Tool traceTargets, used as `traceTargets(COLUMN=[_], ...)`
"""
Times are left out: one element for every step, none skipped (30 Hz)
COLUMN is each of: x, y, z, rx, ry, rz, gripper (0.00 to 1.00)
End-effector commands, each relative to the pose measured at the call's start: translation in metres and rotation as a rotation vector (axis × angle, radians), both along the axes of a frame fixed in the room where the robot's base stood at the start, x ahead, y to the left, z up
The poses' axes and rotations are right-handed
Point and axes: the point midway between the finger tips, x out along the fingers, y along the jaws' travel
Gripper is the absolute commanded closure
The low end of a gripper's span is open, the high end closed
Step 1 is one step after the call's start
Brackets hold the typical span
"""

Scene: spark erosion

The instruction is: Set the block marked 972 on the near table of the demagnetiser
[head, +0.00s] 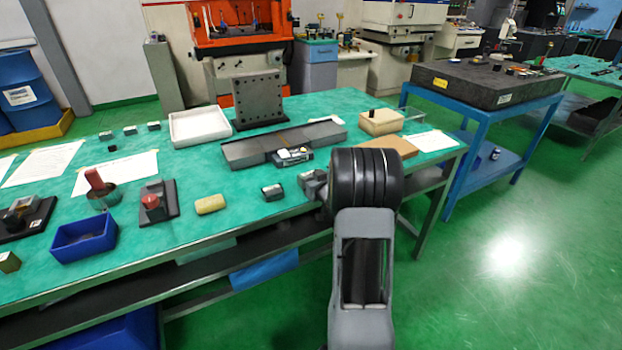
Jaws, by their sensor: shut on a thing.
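The demagnetiser appears to be the long, low grey unit (240,153) on the green table, with flat plates running left to right and a small black labelled box at its front edge. My arm rises in front of its right part. A grey part of my gripper (313,184) shows just left of my arm's black joint, near the table's front edge. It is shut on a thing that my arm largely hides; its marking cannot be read. A small dark block (272,192) with a pale face stands on the table left of my gripper, apart from it.
The green table (225,215) also bears a yellowish block (210,204), a red-knobbed fixture (152,203), a blue bin (83,238), a white tray (200,126) and an upright holed plate (257,100). A blue stand (482,120) with a dark slab is at right; green floor is clear.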

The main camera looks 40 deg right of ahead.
Motion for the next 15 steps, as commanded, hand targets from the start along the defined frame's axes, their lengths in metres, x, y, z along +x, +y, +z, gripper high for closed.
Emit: traceTargets(x=[0.0004, 0.0003, 0.0003, 0.0003, 0.0003, 0.0003, -0.0001, -0.0001, -0.0001, -0.0001, -0.0001, -0.0001, -0.0001, -0.0001, -0.0001], y=[-0.0003, -0.0002, -0.0002, -0.0002, -0.0002, -0.0002, 0.0000, 0.0000, 0.0000, 0.0000, 0.0000, 0.0000, 0.0000, 0.0000, 0.0000], z=[0.0014, 0.0007, -0.0007, -0.0017, -0.0028, -0.0041, -0.0054, -0.0044, -0.0042, -0.0042, -0.0042, -0.0042, -0.0042, -0.0042, -0.0042], rx=[-0.002, -0.002, -0.002, -0.002, -0.002, -0.002, 0.000, 0.000, 0.000, 0.000, 0.000, 0.000, 0.000, 0.000, 0.000], ry=[-0.004, -0.004, -0.004, -0.004, -0.004, -0.004, 0.000, 0.000, 0.000, 0.000, 0.000, 0.000, 0.000, 0.000, 0.000], rz=[0.000, 0.000, 0.000, 0.000, 0.000, 0.000, 0.000, 0.000, 0.000, 0.000, 0.000, 0.000, 0.000, 0.000, 0.000], gripper=[0.78, 0.78, 0.78, 0.78, 0.78, 0.78, 0.35, 0.33, 0.29, 0.26, 0.23, 0.19, 0.16, 0.13, 0.11])
